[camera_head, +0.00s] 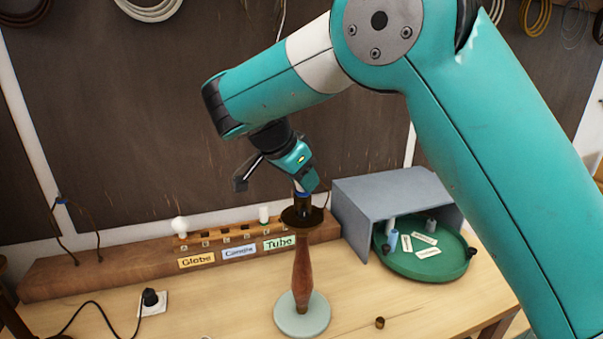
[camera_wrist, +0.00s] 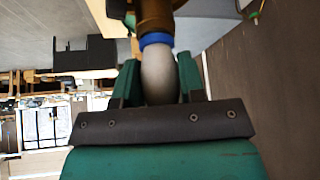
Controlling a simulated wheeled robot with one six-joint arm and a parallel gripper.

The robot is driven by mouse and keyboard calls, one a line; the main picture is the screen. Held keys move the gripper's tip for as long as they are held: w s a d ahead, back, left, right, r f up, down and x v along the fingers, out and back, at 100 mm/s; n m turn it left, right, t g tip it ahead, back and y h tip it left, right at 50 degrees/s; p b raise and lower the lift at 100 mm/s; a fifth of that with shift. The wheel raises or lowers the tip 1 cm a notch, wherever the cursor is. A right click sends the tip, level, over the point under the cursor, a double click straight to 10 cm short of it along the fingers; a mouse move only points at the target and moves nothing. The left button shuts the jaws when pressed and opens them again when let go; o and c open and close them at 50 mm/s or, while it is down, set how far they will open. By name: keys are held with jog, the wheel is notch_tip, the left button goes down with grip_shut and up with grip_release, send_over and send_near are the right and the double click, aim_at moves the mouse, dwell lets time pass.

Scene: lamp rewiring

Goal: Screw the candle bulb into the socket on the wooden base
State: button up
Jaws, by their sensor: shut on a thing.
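The wooden base (camera_head: 302,262) is a turned reddish-brown column on a pale round foot. A dark dish and the brass socket (camera_head: 302,209) sit on its top. My gripper (camera_head: 306,184) is directly above the socket, pointing down. In the wrist view, my gripper (camera_wrist: 158,88) is shut on the white candle bulb (camera_wrist: 160,72), with a green finger on each side. The bulb's blue collar meets the brass socket (camera_wrist: 155,14) there, in line with it. How deep the bulb sits is hidden. In the head view the gripper hides most of the bulb.
A wooden rack (camera_head: 130,262) with Globe, Candle and Tube labels runs along the wall, holding a white globe bulb (camera_head: 180,227) and a tube bulb (camera_head: 264,214). A grey open box (camera_head: 385,187) and a green tray (camera_head: 410,270) stand right. A small brass piece (camera_head: 380,322) lies in front.

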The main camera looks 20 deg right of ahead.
jog(key=m+g+p, duration=0.1)
jog(key=p, duration=0.1)
jog(key=r+m+p, duration=0.1)
jog(key=m, duration=0.1)
jog(key=shift+w+g+p, duration=0.1)
jog(key=shift+g+p, duration=0.25)
jog(key=shift+g, duration=0.05)
jog(key=m+g+p, duration=0.1)
jog(key=m+p, duration=0.2)
jog(key=shift+f+g, duration=0.1)
jog(key=shift+g, duration=0.2)
jog(key=shift+f+m+g, duration=0.4)
jog(key=shift+m+g, duration=0.1)
jog(key=shift+m, duration=0.3)
jog(key=o, duration=0.9)
jog(key=shift+o, duration=0.2)
jog(key=shift+f, duration=0.1)
